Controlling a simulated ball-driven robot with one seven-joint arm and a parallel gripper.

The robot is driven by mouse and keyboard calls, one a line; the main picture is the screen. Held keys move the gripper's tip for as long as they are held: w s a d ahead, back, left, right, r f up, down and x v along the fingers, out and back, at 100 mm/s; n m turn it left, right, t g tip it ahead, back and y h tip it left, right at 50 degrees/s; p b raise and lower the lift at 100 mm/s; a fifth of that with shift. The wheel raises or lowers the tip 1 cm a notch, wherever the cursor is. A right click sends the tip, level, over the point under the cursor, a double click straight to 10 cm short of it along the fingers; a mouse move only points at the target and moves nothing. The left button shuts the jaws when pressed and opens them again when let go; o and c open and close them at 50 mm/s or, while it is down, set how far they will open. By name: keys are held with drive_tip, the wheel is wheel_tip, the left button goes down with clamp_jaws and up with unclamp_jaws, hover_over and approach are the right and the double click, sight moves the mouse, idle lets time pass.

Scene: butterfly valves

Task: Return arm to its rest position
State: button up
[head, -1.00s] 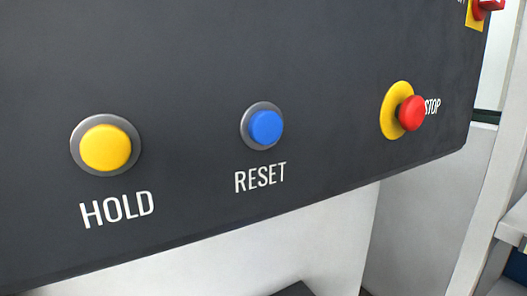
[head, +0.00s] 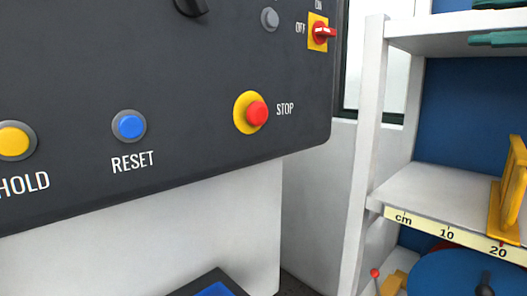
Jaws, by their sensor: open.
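My arm and my gripper are not in the head view, so their pose cannot be seen. A dark control panel (head: 190,75) fills the left and middle of the view. On it are a yellow HOLD button (head: 13,141), a blue RESET button (head: 131,126) and a red STOP button (head: 257,113) on a yellow plate. A red rotary switch (head: 324,32) on a yellow plate sits at the upper right of the panel, with ON and OFF labels.
White shelving (head: 374,120) with a blue back (head: 460,110) stands at right. A yellow bracket (head: 512,190) is on its middle shelf, above a centimetre scale (head: 430,226). A large blue round part (head: 465,275) is below. A dark-edged blue object (head: 215,290) is at bottom.

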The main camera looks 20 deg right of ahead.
drive_tip(key=w+d+f+m+g+h, duration=0.1)
drive_tip(key=w+f+m, duration=0.45)
drive_tip(key=f, duration=0.55)
drive_tip(key=w+f+m+h, duration=0.1)
drive_tip(key=w+f+m, duration=0.4)
drive_tip(key=f, duration=0.7)
drive_tip(key=w+a+f+m+g+p, duration=0.15)
drive_tip(key=a+f, duration=0.25)
drive_tip(key=f, duration=0.6)
drive_tip(key=w+a+f+m+g, duration=0.1)
drive_tip(key=a+f+m+g, duration=0.2)
drive_tip(key=f, duration=0.8)
drive_tip(key=s+a+f+m+g+h, duration=0.1)
drive_tip(key=s+a+f+g, duration=0.15)
drive_tip(key=f, duration=0.35)
drive_tip(key=s+a+f+m+g, duration=0.1)
drive_tip(key=s+a+f+m, duration=0.1)
drive_tip(key=s+a+f, duration=0.3)
drive_tip(key=s+a+f+m+g+h, duration=0.1)
drive_tip(key=s+a+f, duration=0.1)
drive_tip(key=f, duration=0.5)
drive_tip(key=s+a+f+m+g+h, duration=0.1)
drive_tip(key=s+f+g, duration=0.2)
drive_tip(key=s, duration=0.7)
drive_tip(key=s+a+f+m+g+h, duration=0.1)
drive_tip(key=s+f+g, duration=0.2)
drive_tip(key=s+f, duration=0.5)
drive_tip(key=shift+s+a+f+m, duration=0.2)
drive_tip(key=shift+s+a+m, duration=0.2)
drive_tip(key=shift+s, duration=0.6)
